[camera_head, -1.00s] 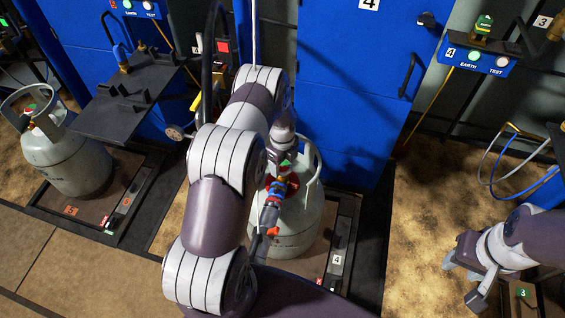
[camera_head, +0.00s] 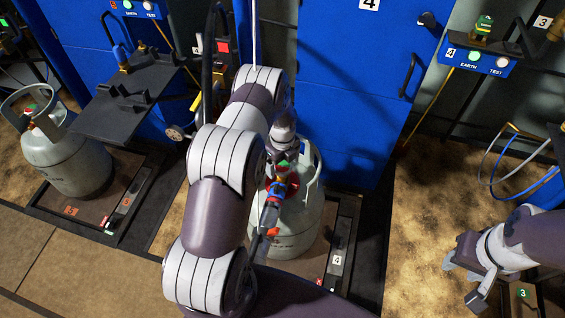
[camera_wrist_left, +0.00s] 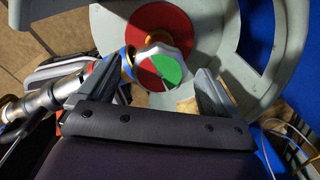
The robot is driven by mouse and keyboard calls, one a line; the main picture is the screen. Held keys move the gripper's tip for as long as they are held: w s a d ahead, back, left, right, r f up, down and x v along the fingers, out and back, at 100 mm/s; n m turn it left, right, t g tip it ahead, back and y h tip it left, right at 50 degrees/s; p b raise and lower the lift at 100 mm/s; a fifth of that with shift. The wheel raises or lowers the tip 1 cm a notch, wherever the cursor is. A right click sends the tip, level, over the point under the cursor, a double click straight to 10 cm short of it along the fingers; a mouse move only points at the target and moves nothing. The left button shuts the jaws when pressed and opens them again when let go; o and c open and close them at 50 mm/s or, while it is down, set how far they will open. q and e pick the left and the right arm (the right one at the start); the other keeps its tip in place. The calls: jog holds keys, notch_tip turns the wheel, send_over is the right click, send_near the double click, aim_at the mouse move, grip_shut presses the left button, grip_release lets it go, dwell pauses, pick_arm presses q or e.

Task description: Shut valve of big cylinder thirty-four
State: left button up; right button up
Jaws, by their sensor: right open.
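A grey gas cylinder (camera_head: 292,228) stands upright on the scale marked 4 in the head view, partly hidden by my left arm. Its number cannot be read. A hose coupling (camera_wrist_left: 45,100) joins the valve from the left. My left gripper (camera_wrist_left: 158,78) is open, with one finger on each side of the knob; I cannot tell whether they touch it. My right gripper (camera_head: 462,280) is open and empty at the lower right.
Another grey cylinder (camera_head: 68,160) stands on a scale at left. A dark shelf (camera_head: 125,100) juts out near my left arm. The cylinder's collar (camera_wrist_left: 108,25) curves around the valve. Blue cabinet (camera_head: 350,90) stands behind; brown floor (camera_head: 425,210) is clear at right.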

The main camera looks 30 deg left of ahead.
aim_at(282, 166)
pick_arm(q)
notch_tip(282, 166, up, 13)
jog(key=p, duration=0.1)
jog(key=shift+f+p, duration=0.15)
jog(key=shift+p, duration=0.15)
dwell(0.4)
